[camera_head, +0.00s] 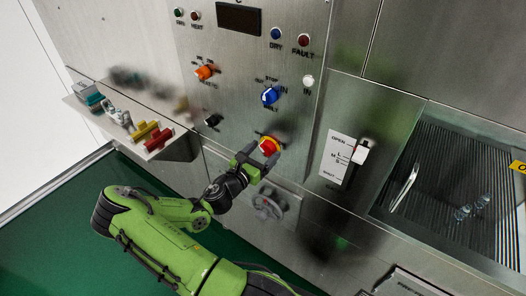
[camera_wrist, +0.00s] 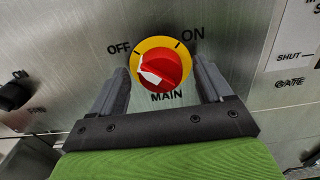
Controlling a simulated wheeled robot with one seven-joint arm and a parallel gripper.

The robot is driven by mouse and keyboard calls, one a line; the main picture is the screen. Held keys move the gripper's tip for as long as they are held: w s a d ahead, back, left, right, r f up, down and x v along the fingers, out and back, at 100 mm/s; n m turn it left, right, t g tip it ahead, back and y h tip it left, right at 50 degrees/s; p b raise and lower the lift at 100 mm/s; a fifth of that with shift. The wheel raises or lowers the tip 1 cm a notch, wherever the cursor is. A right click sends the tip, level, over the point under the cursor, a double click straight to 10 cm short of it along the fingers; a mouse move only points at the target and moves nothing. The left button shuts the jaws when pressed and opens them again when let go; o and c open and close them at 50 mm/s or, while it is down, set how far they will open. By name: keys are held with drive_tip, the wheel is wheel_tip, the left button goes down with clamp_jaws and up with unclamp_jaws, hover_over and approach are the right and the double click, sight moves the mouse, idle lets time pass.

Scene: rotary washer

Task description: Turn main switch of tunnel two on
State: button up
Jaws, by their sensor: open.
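The main switch is a red knob on a yellow round plate on the steel panel. In the wrist view the main switch (camera_wrist: 160,66) sits in the middle, with OFF at its upper left, ON at its upper right and MAIN below. Its white pointer mark is at the left side of the knob, toward the OFF side. In the head view the main switch (camera_head: 269,147) is low on the panel, right at my gripper (camera_head: 259,158). My gripper (camera_wrist: 162,84) is open, with one finger on each side of the knob. Contact cannot be told.
An orange knob (camera_head: 204,73), a blue knob (camera_head: 270,96) and a black knob (camera_head: 212,121) are on the same panel. A gate lever (camera_head: 361,151) is to the right. A shelf (camera_head: 88,112) with small items is at left. A handwheel (camera_head: 268,207) is below.

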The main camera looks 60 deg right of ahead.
drive_tip(key=shift+d, duration=0.25)
drive_tip(key=c, duration=1)
drive_tip(key=shift+m, duration=0.4)
drive_tip(key=m+b, duration=0.1)
drive_tip(key=m, duration=0.2)
drive_tip(key=shift+s+f+m+b, duration=0.1)
drive_tip(key=shift+s+m+b, duration=0.05)
drive_tip(key=shift+m+b, duration=0.2)
drive_tip(key=m+b, duration=0.2)
drive_tip(key=m, duration=0.2)
drive_tip(key=shift+f+m+b, duration=0.15)
drive_tip(key=shift+m+b, duration=0.1)
drive_tip(key=shift+b, duration=0.15)
drive_tip(key=m+b, duration=0.4)
drive_tip(key=m, duration=0.1)
drive_tip(key=shift+s+a+f+b, duration=0.1)
drive_tip(key=shift+f+b, duration=0.05)
drive_tip(key=shift+b, duration=0.15)
drive_tip(key=shift+m+b, duration=1.6)
drive_tip(key=shift+m, duration=0.4)
